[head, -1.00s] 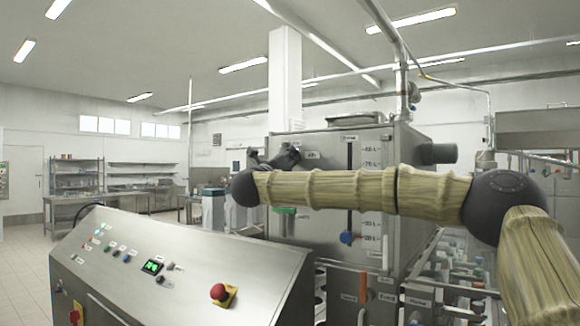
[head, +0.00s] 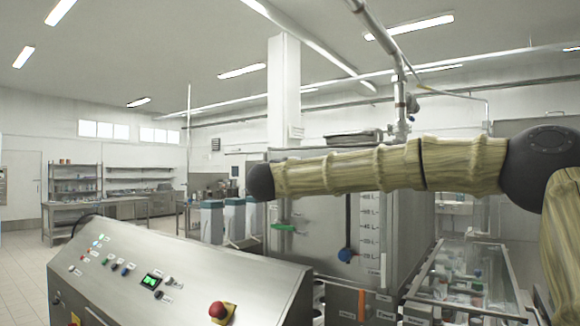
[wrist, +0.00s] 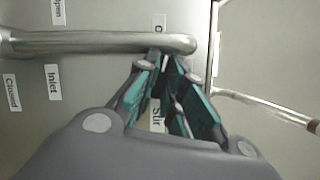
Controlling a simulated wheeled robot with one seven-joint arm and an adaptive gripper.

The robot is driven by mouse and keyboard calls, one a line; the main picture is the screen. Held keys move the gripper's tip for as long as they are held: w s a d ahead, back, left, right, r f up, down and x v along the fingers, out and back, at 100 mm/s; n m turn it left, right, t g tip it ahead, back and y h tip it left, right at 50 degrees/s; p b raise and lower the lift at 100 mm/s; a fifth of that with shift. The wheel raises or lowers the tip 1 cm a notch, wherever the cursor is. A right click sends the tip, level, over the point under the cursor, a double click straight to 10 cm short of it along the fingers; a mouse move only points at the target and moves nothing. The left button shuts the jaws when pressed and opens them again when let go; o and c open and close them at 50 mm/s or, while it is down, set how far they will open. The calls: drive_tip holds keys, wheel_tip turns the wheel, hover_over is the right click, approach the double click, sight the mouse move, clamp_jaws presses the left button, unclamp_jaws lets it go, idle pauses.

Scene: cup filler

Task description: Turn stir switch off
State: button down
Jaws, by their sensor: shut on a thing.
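The stir switch is on the face of the steel tank (head: 312,218), by the "Stir" label (wrist: 157,117). The label shows partly between my fingers in the wrist view. My gripper (wrist: 166,60) has its teal-padded fingertips drawn together at the tank face, shut on the small switch. The switch itself is mostly hidden between the fingertips. Another label (wrist: 160,20) starting with "O" is above them, cut by the pipe.
A horizontal metal pipe (wrist: 90,43) runs right above my fingertips. A thin rod (wrist: 265,106) is at the right. The head view shows a green valve handle (head: 284,227), a blue knob (head: 346,255) and a control panel (head: 180,275) with a red stop button (head: 218,310).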

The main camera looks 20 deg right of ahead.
drive_tip(key=n+p, duration=0.2)
drive_tip(key=shift+a+r+n+y+p, duration=0.2)
drive_tip(key=shift+r+n+y+p, duration=0.1)
drive_tip(key=shift+p, duration=0.05)
drive_tip(key=shift+f+n+g, duration=0.25)
drive_tip(key=shift+n+g, duration=0.05)
drive_tip(key=c, duration=1.5)
unclamp_jaws()
drive_tip(key=shift+a, duration=0.2)
drive_tip(key=v, duration=1.2)
drive_tip(key=shift+r, duration=0.1)
drive_tip(key=shift+d, duration=0.1)
